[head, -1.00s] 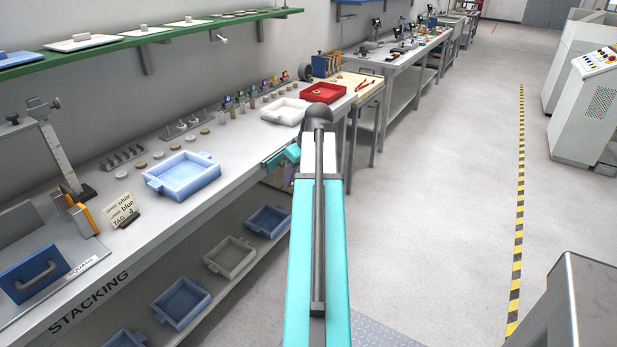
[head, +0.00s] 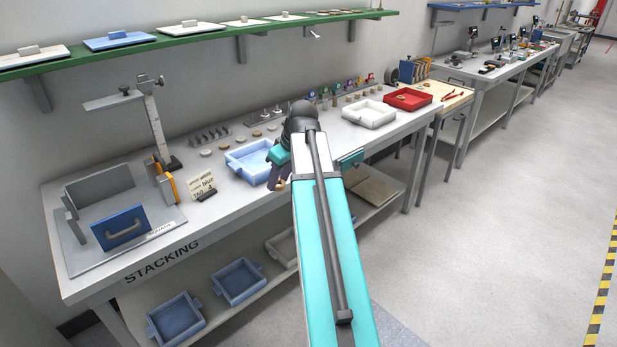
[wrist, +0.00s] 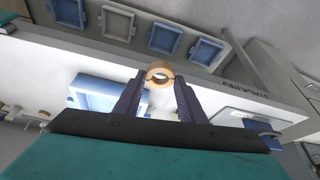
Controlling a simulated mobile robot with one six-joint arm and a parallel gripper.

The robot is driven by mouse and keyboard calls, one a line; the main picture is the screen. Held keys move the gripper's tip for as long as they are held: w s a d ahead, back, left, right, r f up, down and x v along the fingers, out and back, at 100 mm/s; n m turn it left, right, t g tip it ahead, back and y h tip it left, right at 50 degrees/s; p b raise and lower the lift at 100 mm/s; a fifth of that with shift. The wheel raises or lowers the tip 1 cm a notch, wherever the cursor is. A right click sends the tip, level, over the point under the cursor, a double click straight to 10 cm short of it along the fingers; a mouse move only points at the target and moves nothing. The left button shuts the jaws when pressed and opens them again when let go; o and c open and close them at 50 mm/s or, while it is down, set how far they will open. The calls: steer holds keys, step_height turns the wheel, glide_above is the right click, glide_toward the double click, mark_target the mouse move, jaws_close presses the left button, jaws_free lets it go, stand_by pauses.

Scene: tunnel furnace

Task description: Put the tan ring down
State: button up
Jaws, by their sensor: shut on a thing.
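My gripper (wrist: 158,88) is shut on the tan ring (wrist: 160,67) in the wrist view. The ring sits between the two fingertips, with its round hole facing the camera. In the head view my gripper (head: 278,180) hangs in front of the bench's front part, beside the blue tray (head: 236,161). The ring is only a small tan spot there, mostly covered by my gripper. The blue tray also shows in the wrist view (wrist: 82,98), beside the fingers.
The grey bench (head: 226,214) carries a tag sign (head: 202,189), a blue block with a handle (head: 122,228), a white tray (head: 368,113) and a red tray (head: 407,99). Several trays stand on the lower shelf. A green shelf (head: 150,51) hangs above. Small discs lie behind the blue tray.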

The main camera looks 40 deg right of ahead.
steer(key=w+a+r+m, duration=0.1)
steer(key=w+a, duration=0.1)
steer(key=a, duration=1.4)
steer(key=w+a+r, duration=0.1)
steer(key=w+a, duration=0.1)
steer(key=a, duration=1.4)
steer(key=shift+a+m+h, duration=0.3)
steer(key=shift+a+m, duration=0.05)
steer(key=shift+m, duration=0.05)
